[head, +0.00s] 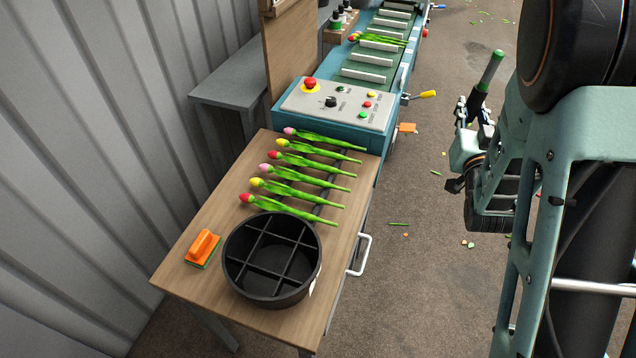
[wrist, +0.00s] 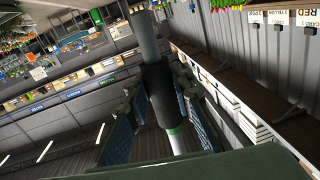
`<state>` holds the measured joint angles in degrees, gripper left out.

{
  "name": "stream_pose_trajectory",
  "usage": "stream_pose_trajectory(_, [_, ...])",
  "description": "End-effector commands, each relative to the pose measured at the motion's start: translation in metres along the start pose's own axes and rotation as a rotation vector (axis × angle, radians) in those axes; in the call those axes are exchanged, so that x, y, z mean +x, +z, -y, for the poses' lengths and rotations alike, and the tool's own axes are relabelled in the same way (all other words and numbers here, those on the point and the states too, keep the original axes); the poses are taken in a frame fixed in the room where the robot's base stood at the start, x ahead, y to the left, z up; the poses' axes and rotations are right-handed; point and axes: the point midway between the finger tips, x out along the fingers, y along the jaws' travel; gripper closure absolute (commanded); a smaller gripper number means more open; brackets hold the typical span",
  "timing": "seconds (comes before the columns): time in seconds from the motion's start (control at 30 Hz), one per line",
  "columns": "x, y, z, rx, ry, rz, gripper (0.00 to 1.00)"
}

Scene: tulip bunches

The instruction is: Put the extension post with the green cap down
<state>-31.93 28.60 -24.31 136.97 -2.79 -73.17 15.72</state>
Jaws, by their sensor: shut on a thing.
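The extension post with the green cap (head: 490,70) stands slightly tilted in my gripper (head: 474,112), at the right in the head view. The green cap is at its upper end, with a dark section below. In the wrist view the post (wrist: 158,88) runs between the two fingers of my gripper (wrist: 152,105), which are shut on its dark middle section. A pale end with a green ring shows lower down there. The post is held over open floor, right of the conveyor and apart from it. Its lower end is hidden in the head view.
A wooden table (head: 185,268) carries a row of several tulips (head: 300,172), a round black divided container (head: 272,258) and an orange-handled brush (head: 203,247). A teal conveyor (head: 360,132) with a control panel stands behind. A wooden rack (head: 333,36) with dark bottles is beside it.

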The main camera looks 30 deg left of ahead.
Motion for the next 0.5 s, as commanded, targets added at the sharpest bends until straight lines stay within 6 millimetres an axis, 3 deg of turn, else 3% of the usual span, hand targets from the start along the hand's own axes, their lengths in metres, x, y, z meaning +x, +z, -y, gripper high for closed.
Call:
stream_pose_trajectory(0.03, [0.004, 0.022, 0.019, -0.002, -0.040, 0.000, 1.00])
stream_pose_trajectory(0.27, [0.011, 0.068, 0.104, -0.020, -0.210, 0.018, 1.00])
stream_pose_trajectory(0.5, [0.003, 0.110, 0.194, -0.042, -0.387, 0.033, 1.00])
